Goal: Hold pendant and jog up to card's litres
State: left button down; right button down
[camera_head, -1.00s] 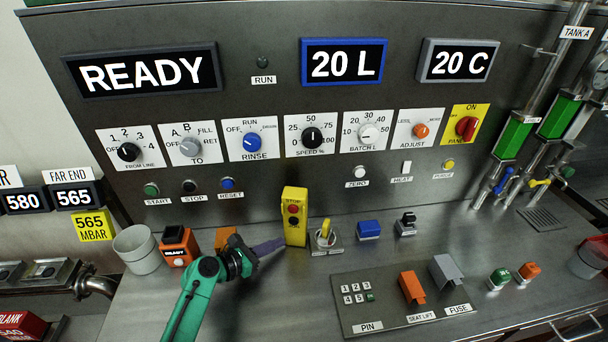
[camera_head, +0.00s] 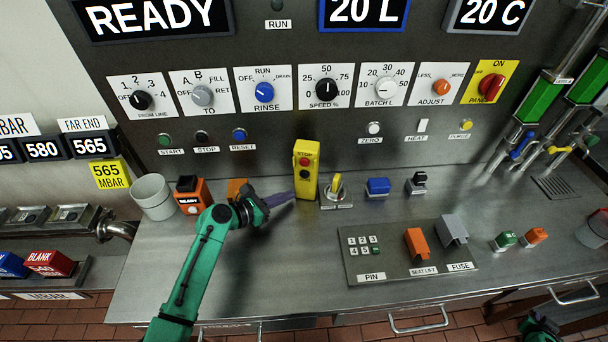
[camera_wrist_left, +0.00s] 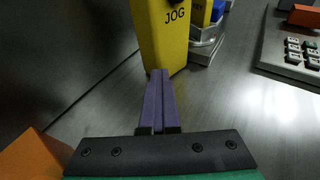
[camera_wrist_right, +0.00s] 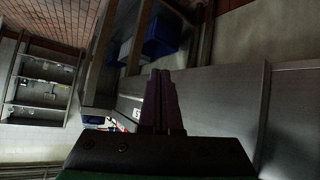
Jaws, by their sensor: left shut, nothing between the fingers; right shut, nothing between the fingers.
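The yellow pendant (camera_head: 305,172) stands upright on the steel bench, with a red STOP button at its top and a dark button below. Its lower part, lettered JOG, shows in the left wrist view (camera_wrist_left: 165,40). My left gripper (camera_head: 290,197) is shut and empty, with its purple fingertips pointing at the pendant's base from the left. In the left wrist view the fingertips (camera_wrist_left: 160,75) are close to the pendant; I cannot tell if they touch. My right gripper (camera_wrist_right: 161,75) is shut and empty, away from the pendant. The litres display (camera_head: 363,12) reads 20 L. No card with litres is readable.
A yellow-handled switch (camera_head: 336,188) stands just right of the pendant. A keypad plate (camera_head: 385,276) lies front right. The bench front is clear.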

jog(key=w+d+r+t+h, duration=0.1)
jog(key=w+d+r, duration=0.1)
jog(key=r, duration=0.3)
jog(key=w+d+r+t+h, duration=0.1)
jog(key=w+d+r, duration=0.1)
jog(key=r, duration=0.4)
jog(key=w+d+r+t, duration=0.1)
jog(key=w+d+r, duration=0.1)
jog(key=r, duration=0.4)
jog(key=shift+w+r+m+h, duration=0.1)
jog(key=shift+w+m+h, duration=0.25)
jog(key=shift+w, duration=0.4)
jog(key=w+a+r+n+t, duration=0.4)
jog(key=w+r, duration=0.3)
jog(key=w, duration=0.2)
jog(key=w+a+r+n+t+y, duration=0.15)
jog(key=w+a+n+y, duration=0.4)
jog(key=a, duration=0.55)
jog(key=w+a+r+n+t+y, duration=0.1)
jog(key=w+a+n+t+y, duration=0.2)
jog(key=w+a+n, duration=0.6)
jog(key=n+g+y, duration=0.2)
jog(key=n+y, duration=0.7)
jog(key=y, duration=0.3)
send_near(304, 174)
jog(key=s+a+f, duration=0.2)
jog(key=s+a, duration=0.2)
jog(key=a, duration=0.4)
jog(key=shift+s+d+t, duration=0.2)
jog(key=shift+d+t, duration=0.05)
